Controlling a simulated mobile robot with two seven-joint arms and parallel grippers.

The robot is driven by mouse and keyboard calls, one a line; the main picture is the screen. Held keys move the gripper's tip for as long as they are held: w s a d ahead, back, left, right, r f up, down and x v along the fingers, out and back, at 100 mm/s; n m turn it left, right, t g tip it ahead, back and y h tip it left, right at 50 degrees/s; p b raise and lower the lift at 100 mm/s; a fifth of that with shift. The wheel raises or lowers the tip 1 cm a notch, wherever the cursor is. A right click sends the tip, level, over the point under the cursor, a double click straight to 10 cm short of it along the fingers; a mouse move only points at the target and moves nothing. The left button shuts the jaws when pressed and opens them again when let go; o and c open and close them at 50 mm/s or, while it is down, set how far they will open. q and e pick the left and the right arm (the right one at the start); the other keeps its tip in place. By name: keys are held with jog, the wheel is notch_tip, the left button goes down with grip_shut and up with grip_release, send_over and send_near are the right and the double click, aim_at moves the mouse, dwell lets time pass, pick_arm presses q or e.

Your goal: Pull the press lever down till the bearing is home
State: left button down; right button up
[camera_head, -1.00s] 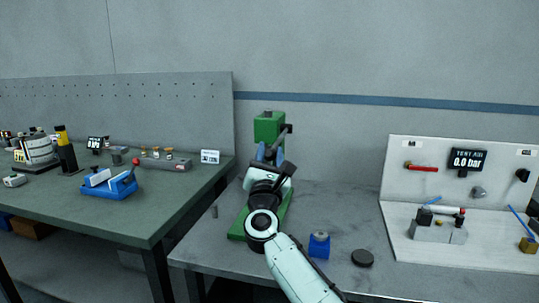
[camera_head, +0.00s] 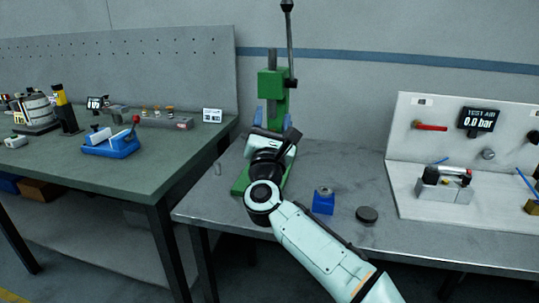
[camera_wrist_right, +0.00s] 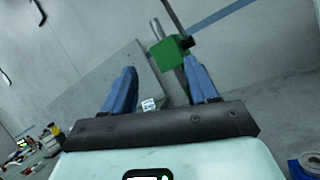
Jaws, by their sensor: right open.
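The green press (camera_head: 272,85) stands at the back of the grey bench. Its ram (camera_head: 272,57) sticks up above the head. Its dark lever (camera_head: 289,45) points upright, with a knob at the top. My right gripper (camera_head: 273,116) is in front of the press column, below the head; its blue fingers are apart. In the right wrist view the gripper (camera_wrist_right: 165,78) is open and empty, with the press head (camera_wrist_right: 170,53) beyond the fingertips and the lever (camera_wrist_right: 174,14) above. No bearing shows under the ram; my gripper and wrist hide that place. My left gripper is out of view.
On the bench are a blue block (camera_head: 323,204) with a metal round piece on top, a black disc (camera_head: 367,214) and a small grey pin (camera_head: 217,168). The test panel (camera_head: 440,130) stands at right. A green-topped bench (camera_head: 130,175) stands at left.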

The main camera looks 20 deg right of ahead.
jog(key=v, duration=0.9)
jog(key=shift+f, duration=0.15)
